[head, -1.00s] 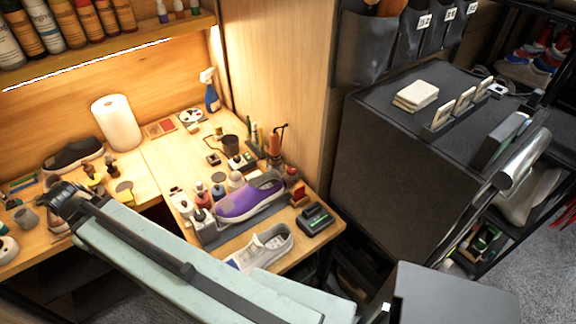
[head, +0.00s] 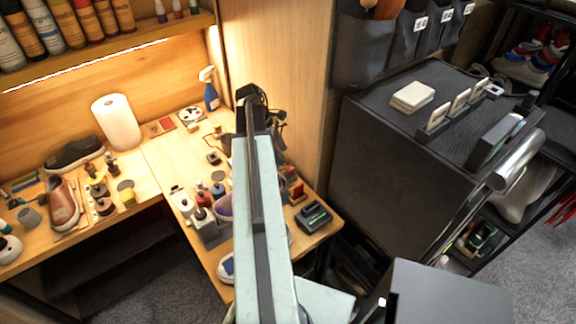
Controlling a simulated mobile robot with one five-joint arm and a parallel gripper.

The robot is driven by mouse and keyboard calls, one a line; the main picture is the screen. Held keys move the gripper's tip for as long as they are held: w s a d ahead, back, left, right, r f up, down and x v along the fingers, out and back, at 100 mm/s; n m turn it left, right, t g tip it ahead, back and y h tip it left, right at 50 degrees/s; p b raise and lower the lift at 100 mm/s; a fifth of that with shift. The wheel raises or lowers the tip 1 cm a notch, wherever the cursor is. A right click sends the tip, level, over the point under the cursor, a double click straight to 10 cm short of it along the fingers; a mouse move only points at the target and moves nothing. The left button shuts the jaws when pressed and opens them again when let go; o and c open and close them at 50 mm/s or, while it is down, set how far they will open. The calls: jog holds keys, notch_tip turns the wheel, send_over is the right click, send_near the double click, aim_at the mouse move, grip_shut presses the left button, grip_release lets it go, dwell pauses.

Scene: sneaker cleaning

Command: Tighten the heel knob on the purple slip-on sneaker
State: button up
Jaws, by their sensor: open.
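The purple slip-on sneaker (head: 224,207) is on the right-hand part of the wooden bench. My arm crosses in front of it, so only a small purple part shows on the left of the arm, and its heel and heel knob are hidden. My gripper (head: 250,95) is at the dark far end of my arm, above the back of the bench in the picture. It is open and apart from the sneaker. Its fingers are too dark and small to make out clearly.
Several small bottles (head: 202,198) stand left of the sneaker. A grey-white shoe (head: 226,267) is partly behind my arm. A black device (head: 313,217) sits at the bench's right edge. A paper towel roll (head: 117,122) and a brown shoe (head: 63,204) are farther left. A dark cabinet (head: 385,185) stands right.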

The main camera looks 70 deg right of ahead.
aim_at(290, 168)
jog(key=b+x, duration=0.6)
jog(key=x, duration=0.1)
jog(key=shift+f+b, duration=0.35)
jog(key=shift+r, duration=0.15)
jog(key=shift+c, duration=0.3)
grip_shut()
jog(key=shift+d+m+y, duration=0.1)
jog(key=shift+m+y, duration=0.2)
jog(key=shift+m, duration=0.7)
